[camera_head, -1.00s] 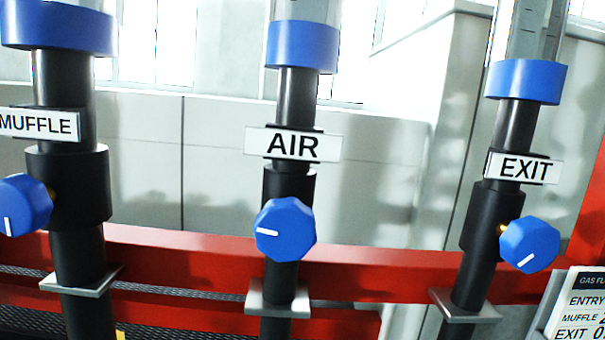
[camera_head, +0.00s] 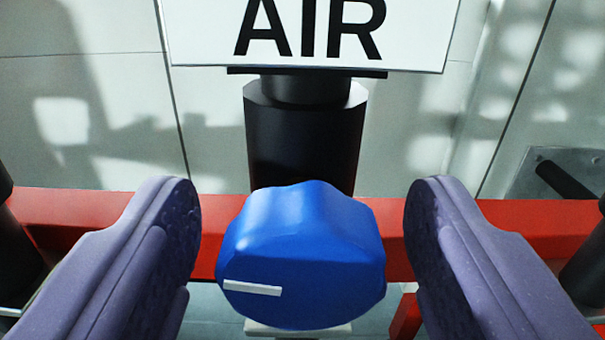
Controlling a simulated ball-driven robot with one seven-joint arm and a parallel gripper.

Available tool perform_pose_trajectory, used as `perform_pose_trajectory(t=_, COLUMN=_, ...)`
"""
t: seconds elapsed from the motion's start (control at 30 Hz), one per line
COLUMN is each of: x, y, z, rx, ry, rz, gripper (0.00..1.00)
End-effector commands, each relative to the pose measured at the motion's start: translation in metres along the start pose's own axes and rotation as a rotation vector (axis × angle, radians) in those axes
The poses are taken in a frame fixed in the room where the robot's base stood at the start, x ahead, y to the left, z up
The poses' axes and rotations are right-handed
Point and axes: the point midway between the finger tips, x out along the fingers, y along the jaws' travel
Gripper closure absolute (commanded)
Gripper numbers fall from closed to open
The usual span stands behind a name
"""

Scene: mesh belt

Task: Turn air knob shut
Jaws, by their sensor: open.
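The blue air knob (camera_head: 310,245) is large in the middle of the view, on the front of a black pipe body (camera_head: 305,140). Its white pointer line (camera_head: 252,288) lies nearly level and points left. The white AIR sign (camera_head: 310,35) is above it. My gripper (camera_head: 302,225) is open, with one purple finger at the left of the knob and one at the right. A gap shows between each finger and the knob, so neither appears to touch it. The knob's rear and stem are hidden.
A red rail (camera_head: 95,215) runs across behind the knob and fingers. Dark pipes stand at the far left (camera_head: 20,255) and far right (camera_head: 585,265) edges. Pale wall panels (camera_head: 90,110) are behind. A dark rod (camera_head: 565,183) shows at the right.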

Motion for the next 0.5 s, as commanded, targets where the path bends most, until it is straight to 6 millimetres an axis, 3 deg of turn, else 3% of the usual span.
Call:
perform_pose_trajectory(t=0.23, x=0.0012, y=0.0002, z=-0.0003, rx=0.0, ry=0.0, rz=0.0, gripper=0.34)
perform_pose_trajectory(t=0.47, x=0.001, y=0.0003, z=-0.0002, rx=0.0, ry=0.0, rz=0.001, gripper=0.86)
perform_pose_trajectory(t=0.5, x=0.001, y=0.0003, z=-0.0002, rx=0.0, ry=0.0, rz=0.001, gripper=0.86)
